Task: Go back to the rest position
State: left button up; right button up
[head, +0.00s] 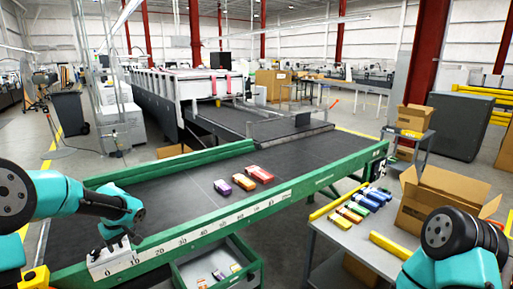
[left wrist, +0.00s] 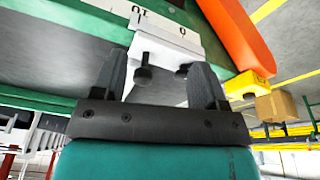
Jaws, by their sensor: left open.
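My left gripper (head: 122,243) is low at the left of the head view, at the green rail (head: 215,216) with the number scale. Its fingers point down at a white block (head: 104,265) on the rail. In the left wrist view the two dark fingers (left wrist: 157,78) stand apart, and the white block (left wrist: 160,48) with black knobs shows between and beyond them. I cannot tell whether a finger touches the block. Part of my right arm shows at the lower right of the head view; its gripper is out of the picture.
A grey table (head: 330,234) at the right holds several coloured cartons and an open cardboard box (head: 432,203). A green-framed bin (head: 185,277) with small cartons is below the rail.

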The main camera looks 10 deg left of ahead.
pick_arm(q)
jog(key=s+d+f+m+h, duration=0.2)
jog(key=s+d+f+m, duration=0.1)
jog(key=d+f, duration=0.6)
jog(key=s+d+f+m+h, duration=0.2)
jog(key=d+f+h, duration=0.1)
jog(key=d+f, duration=0.6)
jog(key=s+d+f+m, duration=0.2)
jog(key=s+d+f, duration=0.4)
jog(key=s, duration=0.2)
jog(key=s+d+f+m, duration=0.2)
jog(key=s+d+f, duration=0.3)
jog(key=s, duration=0.3)
jog(key=shift+s+d+f+m+g+h, duration=0.35)
jog(key=shift+f+m+g+h, duration=0.05)
jog(key=shift+w, duration=0.1)
